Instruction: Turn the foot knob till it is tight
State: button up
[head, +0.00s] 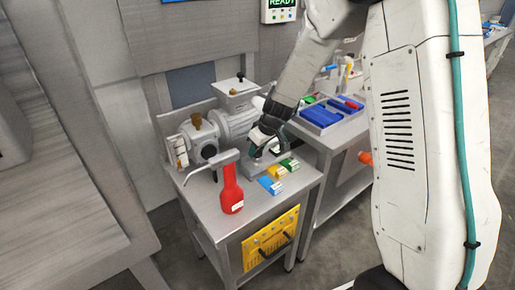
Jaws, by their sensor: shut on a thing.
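My gripper (254,154) reaches down from the upper right to the small cart, at the front foot of a grey motor and pump unit (238,123). Its jaws are shut on a small part low beside the unit, at the place of the foot knob. The knob itself is hidden by the jaws and too small to make out. I cannot tell how tight it is. A brass-coloured knob (196,120) sits on top of the pump end, apart from my gripper.
A red oil can (231,190) with a grey spout stands in front of the pump. A bench with blue trays (321,116) is at right. The cart's front right corner is clear.

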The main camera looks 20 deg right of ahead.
jog(key=n+g, duration=0.1)
jog(key=n, duration=0.2)
jog(key=n+y, duration=0.1)
jog(key=n, duration=0.2)
jog(key=shift+w+d+n+g+y, duration=0.1)
jog(key=shift+d+n+g+y, duration=0.05)
jog(key=shift+n+g+y, duration=0.2)
jog(key=n+g, duration=0.1)
jog(key=n, duration=0.1)
jog(key=n+g, duration=0.1)
jog(key=n, duration=0.2)
jog(key=shift+w+y, duration=0.1)
jog(key=shift+y, duration=0.15)
jog(key=shift+n, duration=0.35)
jog(key=o, duration=1)
jog(key=shift+v, duration=3.9)
jog(key=shift+w+d, duration=0.1)
jog(key=shift+w, duration=0.05)
